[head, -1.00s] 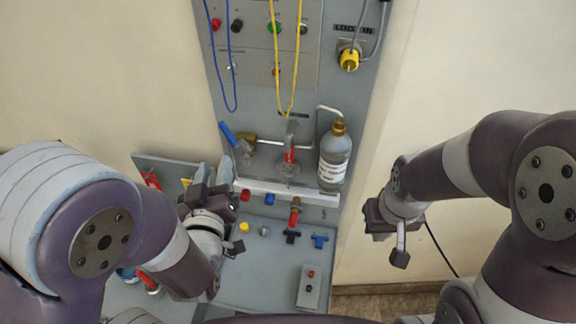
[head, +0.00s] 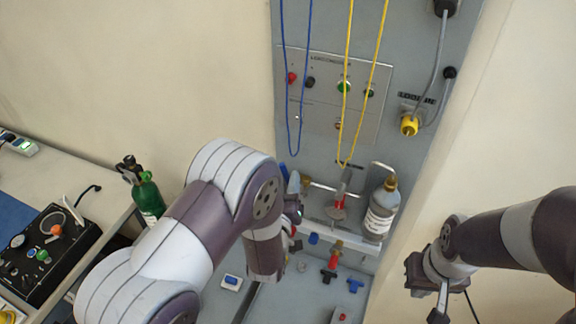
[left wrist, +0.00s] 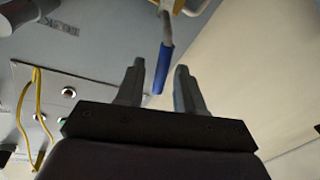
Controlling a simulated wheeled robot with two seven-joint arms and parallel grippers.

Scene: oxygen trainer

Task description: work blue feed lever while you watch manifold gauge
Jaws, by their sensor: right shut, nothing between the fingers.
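The blue feed lever (left wrist: 163,68) shows in the left wrist view as a blue sleeve on a pale rod. Its end hangs between the two fingers of my left gripper (left wrist: 160,74), with a gap on either side. The left gripper is open. In the head view only a bit of the blue lever (head: 283,171) shows beside the left fingers (head: 293,184); my arm hides much around it. My right gripper (head: 438,305) is shut and empty, right of the panel. I cannot pick out the manifold gauge with certainty.
A labelled bottle (head: 381,212) and a flowmeter (head: 337,208) stand right of the lever. Blue and yellow tubing (head: 347,120) hangs down the panel. A green cylinder (head: 148,198) and a black control box (head: 45,255) are at the left.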

